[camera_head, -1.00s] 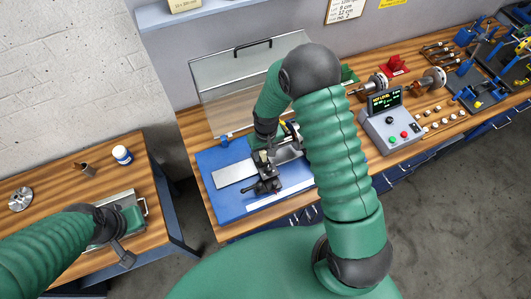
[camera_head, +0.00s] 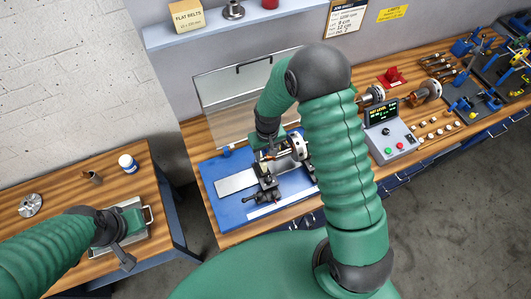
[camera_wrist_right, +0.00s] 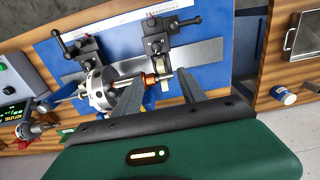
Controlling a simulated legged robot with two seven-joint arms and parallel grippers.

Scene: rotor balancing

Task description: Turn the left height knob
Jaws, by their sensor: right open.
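A balancing stand with two dark supports stands on a blue plate (camera_head: 231,213). In the right wrist view, the supports with black handles show as one support (camera_wrist_right: 87,48) and another support (camera_wrist_right: 157,38). A silver rotor (camera_head: 299,146) lies across the stand; its disc (camera_wrist_right: 101,88) and shaft with an orange part also show in the wrist view. My right gripper (camera_wrist_right: 160,77) is open, its fingers pointing at the shaft's orange end; contact is unclear. I cannot tell which part is the left height knob.
A clear guard (camera_head: 235,95) stands behind the plate. A control box (camera_head: 388,130) with a lit screen and more rotors (camera_head: 427,91) are to the right.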

